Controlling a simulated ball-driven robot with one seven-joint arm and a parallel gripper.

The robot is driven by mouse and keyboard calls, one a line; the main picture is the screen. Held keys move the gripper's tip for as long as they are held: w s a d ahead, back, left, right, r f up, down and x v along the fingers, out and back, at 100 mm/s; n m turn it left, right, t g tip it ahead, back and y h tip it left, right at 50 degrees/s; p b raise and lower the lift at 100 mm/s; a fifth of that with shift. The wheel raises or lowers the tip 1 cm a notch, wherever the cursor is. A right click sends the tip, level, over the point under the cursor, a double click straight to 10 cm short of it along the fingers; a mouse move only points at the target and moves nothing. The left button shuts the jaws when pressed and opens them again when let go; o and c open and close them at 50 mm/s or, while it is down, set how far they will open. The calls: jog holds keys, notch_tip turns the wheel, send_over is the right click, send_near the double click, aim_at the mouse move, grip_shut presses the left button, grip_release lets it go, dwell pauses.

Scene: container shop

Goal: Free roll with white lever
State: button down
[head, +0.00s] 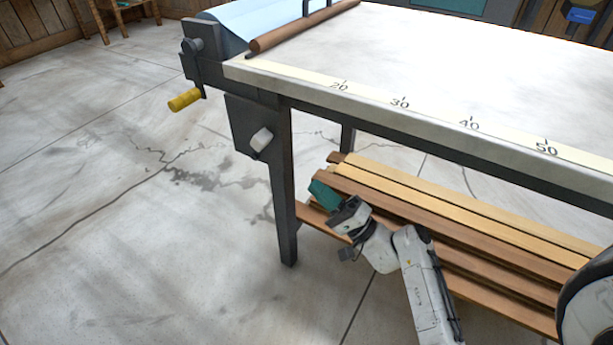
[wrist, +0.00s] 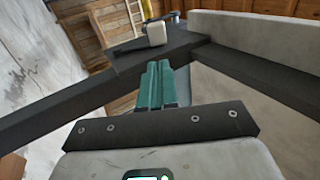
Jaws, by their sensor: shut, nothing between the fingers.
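The white lever (head: 262,139), a small pale knob, sticks out from the dark plate on the table's near left leg. It also shows in the wrist view (wrist: 156,33), just beyond and above my fingertips, with a dark arm running left from it. The roll (head: 255,18) has light blue sheet and lies at the table's left end, behind a brown bar (head: 300,28). My gripper (head: 318,190) has teal fingers, pressed together and empty, and is below and right of the lever, apart from it. The fingers (wrist: 158,66) point toward the lever in the wrist view.
A yellow crank handle (head: 185,99) juts out left of the table end. The pale tabletop (head: 450,55) carries a number scale along its edge. Wooden planks (head: 440,205) lie on a low shelf beside my arm. The dark table leg (head: 283,200) stands close left. Floor at left is clear.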

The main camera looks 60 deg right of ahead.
jog(key=b, duration=0.1)
send_near(260, 134)
jog(key=w, duration=0.2)
jog(key=w+r, duration=0.1)
jog(key=w, duration=0.1)
jog(key=shift+w+r, duration=0.1)
jog(key=shift+w, duration=0.2)
jog(key=shift+r, duration=0.1)
jog(key=r+p, duration=0.1)
jog(key=p, duration=0.2)
jog(key=w+r+g+p, duration=0.1)
jog(key=p, duration=0.2)
jog(key=shift+g, duration=0.3)
jog(key=w+r+g+p, duration=0.1)
jog(key=p, duration=0.6)
jog(key=shift+w+r+g, duration=0.15)
jog(key=shift+w+g, duration=0.05)
jog(key=shift+g, duration=0.2)
jog(key=w+g+p, duration=0.1)
jog(key=p, duration=0.1)
jog(key=shift+r+p, duration=0.1)
jog(key=shift+p, duration=0.25)
jog(key=shift+w+r, duration=0.25)
jog(key=shift+w, duration=1.05)
